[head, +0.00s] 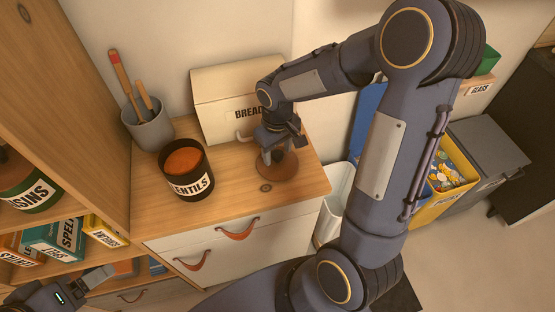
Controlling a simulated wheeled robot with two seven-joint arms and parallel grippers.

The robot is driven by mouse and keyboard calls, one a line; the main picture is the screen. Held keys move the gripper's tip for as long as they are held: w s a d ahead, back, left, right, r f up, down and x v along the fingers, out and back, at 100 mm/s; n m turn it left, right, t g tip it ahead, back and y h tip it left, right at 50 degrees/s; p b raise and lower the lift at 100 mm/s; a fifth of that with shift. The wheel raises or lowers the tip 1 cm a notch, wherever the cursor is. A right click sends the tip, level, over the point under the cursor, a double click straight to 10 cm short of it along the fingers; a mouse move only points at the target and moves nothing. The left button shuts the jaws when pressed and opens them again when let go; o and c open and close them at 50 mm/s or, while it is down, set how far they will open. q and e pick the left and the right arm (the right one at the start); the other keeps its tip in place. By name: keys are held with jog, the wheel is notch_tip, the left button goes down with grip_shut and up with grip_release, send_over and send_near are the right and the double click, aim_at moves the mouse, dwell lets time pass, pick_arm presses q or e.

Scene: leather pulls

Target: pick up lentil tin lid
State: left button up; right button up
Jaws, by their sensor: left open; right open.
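The lentil tin (187,172) is dark, with a white LENTILS label, and stands open on the wooden counter with orange-brown lentils showing. A round brown disc, which looks like its lid (288,172), lies flat on the counter to the right of the tin. My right gripper (277,157) is open and points down right over the lid's middle. Its fingers hide the centre of the lid, so I cannot tell whether they touch it. My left gripper (108,272) is open and empty at the bottom left, in front of the low shelves.
A cream BREAD box (215,90) stands behind the lid against the wall. A grey pot (149,130) with wooden utensils stands at the back left. Drawers with leather pulls (237,231) are below the counter. A white bin (335,205) and sorting bins stand at the right.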

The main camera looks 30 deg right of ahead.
jog(key=shift+f, duration=0.2)
jog(key=c, duration=1.1)
jog(key=shift+r, duration=0.15)
